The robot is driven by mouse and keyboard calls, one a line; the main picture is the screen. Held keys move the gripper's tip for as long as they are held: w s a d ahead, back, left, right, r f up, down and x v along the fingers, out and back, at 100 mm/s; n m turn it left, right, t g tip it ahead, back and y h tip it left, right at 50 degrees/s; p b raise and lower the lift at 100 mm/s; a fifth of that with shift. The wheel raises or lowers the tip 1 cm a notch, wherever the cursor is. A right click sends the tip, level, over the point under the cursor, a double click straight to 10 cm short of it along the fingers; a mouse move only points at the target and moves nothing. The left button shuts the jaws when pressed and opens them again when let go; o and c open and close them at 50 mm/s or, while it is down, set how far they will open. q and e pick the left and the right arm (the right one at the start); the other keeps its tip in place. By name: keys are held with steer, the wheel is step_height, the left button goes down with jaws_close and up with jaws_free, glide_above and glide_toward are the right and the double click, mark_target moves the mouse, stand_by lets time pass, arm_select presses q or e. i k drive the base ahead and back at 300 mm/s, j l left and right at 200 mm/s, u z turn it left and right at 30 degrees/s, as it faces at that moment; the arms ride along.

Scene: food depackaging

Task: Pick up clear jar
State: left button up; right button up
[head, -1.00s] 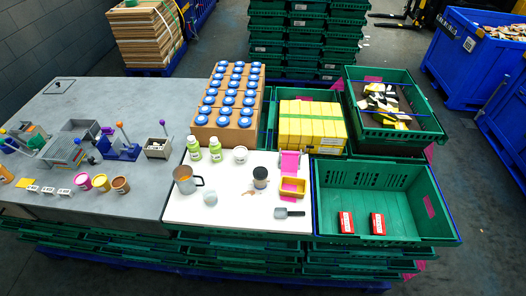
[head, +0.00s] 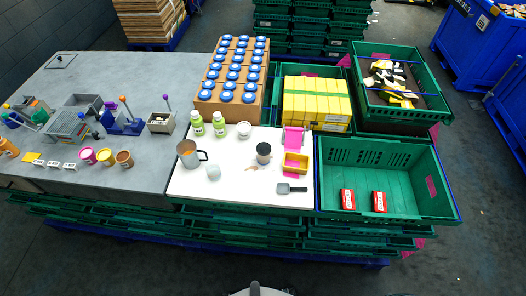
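A small pale, see-through-looking jar or cup (head: 213,172) stands on the white board (head: 225,190), in front of and to the right of a grey-brown mug (head: 187,153). A second small jar (head: 263,155) with a dark upper part and paler base stands farther right on the board. I cannot tell for sure which of these is the clear jar. Neither of my grippers is in view.
Two green bottles (head: 219,125) and a white tub (head: 244,130) stand behind. A yellow tray (head: 295,162) and dark scoop (head: 291,188) lie right. A green crate (head: 400,205) holds two red boxes (head: 379,202). The board's front is mostly clear.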

mark_target(262, 160)
steer(key=z, duration=1.2)
steer(key=k+j+z, duration=0.1)
steer(key=j+z, duration=0.2)
steer(key=k+j+z, duration=0.15)
steer(key=j+z, duration=0.2)
steer(key=k+j+z, duration=0.4)
steer(key=j+z, duration=0.2)
steer(key=k+j, duration=0.3)
steer(key=j, duration=0.1)
